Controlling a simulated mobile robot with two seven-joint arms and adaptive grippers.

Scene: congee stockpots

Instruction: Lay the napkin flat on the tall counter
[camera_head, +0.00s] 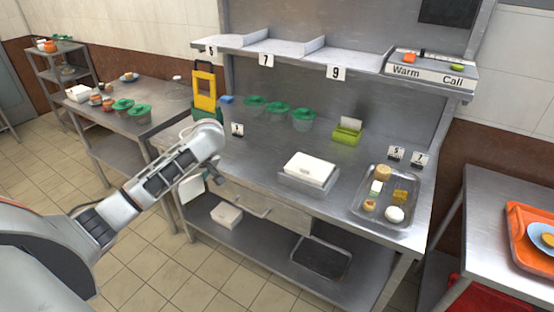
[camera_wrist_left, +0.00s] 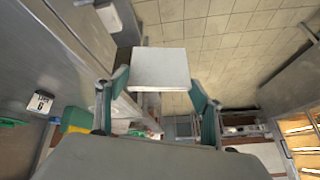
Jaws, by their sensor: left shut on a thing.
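A white square napkin is held by my left gripper; it fills the top middle of the left wrist view (camera_wrist_left: 160,68) between the two fingers. In the head view, the napkin (camera_head: 191,188) hangs partly hidden beside the left gripper (camera_head: 207,180), in front of the counter's left front edge. The left gripper is shut on it. The tall steel counter (camera_head: 255,158) stands in the middle, with shelves above. A stack of white napkins (camera_head: 309,167) sits in a shallow holder on it. My right gripper is not in view.
On the counter are green-lidded tubs (camera_head: 278,111), a green holder (camera_head: 347,131) and a food tray (camera_head: 365,208). A yellow frame (camera_head: 204,88) stands at the back left. A white box (camera_head: 227,215) lies on the lower shelf. The counter's left-middle surface is clear.

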